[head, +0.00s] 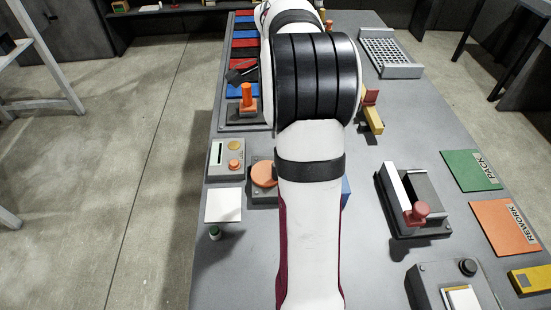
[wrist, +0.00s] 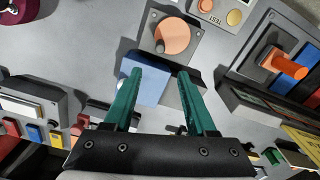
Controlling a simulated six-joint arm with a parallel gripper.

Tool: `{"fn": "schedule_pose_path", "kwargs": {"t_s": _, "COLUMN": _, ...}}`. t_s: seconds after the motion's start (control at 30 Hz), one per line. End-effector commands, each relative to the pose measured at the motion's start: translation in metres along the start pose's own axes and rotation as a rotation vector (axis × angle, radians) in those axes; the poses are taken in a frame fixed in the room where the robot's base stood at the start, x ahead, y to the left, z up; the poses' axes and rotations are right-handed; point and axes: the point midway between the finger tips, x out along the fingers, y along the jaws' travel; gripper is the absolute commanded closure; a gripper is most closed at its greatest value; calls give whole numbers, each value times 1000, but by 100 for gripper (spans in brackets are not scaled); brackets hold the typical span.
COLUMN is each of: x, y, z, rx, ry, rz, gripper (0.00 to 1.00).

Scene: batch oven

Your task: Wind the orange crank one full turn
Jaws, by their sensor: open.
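The orange crank is a flat orange disc (wrist: 174,34) on a grey base, with a small dark knob (wrist: 158,47) on its lower left side in the wrist view. In the head view the disc (head: 263,174) shows just left of my arm, which hides part of its base. My gripper (wrist: 160,73) has two green fingers, spread apart with no object held. Its fingertips appear just below the crank's base in the wrist view, apart from the knob. In the head view my arm hides the gripper.
A blue block (wrist: 148,84) lies beneath the fingers, beside the crank's base; its edge shows right of my arm (head: 346,190). An orange lever (head: 247,98) stands behind the crank. A test panel (head: 226,159) is beside it. A red-knobbed device (head: 420,213) stands right.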

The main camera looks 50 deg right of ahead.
Motion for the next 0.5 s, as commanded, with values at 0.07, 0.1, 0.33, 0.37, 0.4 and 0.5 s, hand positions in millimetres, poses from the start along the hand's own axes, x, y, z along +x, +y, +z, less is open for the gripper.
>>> {"fn": "schedule_pose_path", "kwargs": {"t_s": 0.07, "x": -1, "y": 0, "z": 0, "rx": -402, "ry": 0, "rz": 0, "gripper": 44}}
{"fn": "schedule_pose_path", "kwargs": {"t_s": 0.1, "x": -2, "y": 0, "z": 0, "rx": -625, "ry": 0, "rz": 0, "gripper": 44}}
{"fn": "schedule_pose_path", "kwargs": {"t_s": 0.33, "x": -4, "y": -1, "z": 0, "rx": -1598, "ry": 1, "rz": 0, "gripper": 44}}
{"fn": "schedule_pose_path", "kwargs": {"t_s": 0.37, "x": -4, "y": -1, "z": 0, "rx": -1667, "ry": 1, "rz": 0, "gripper": 44}}
{"fn": "schedule_pose_path", "kwargs": {"t_s": 0.4, "x": -4, "y": -1, "z": 0, "rx": -1740, "ry": 1, "rz": 0, "gripper": 44}}
{"fn": "schedule_pose_path", "kwargs": {"t_s": 0.5, "x": -1, "y": -1, "z": 0, "rx": -1828, "ry": -1, "rz": 1, "gripper": 44}}
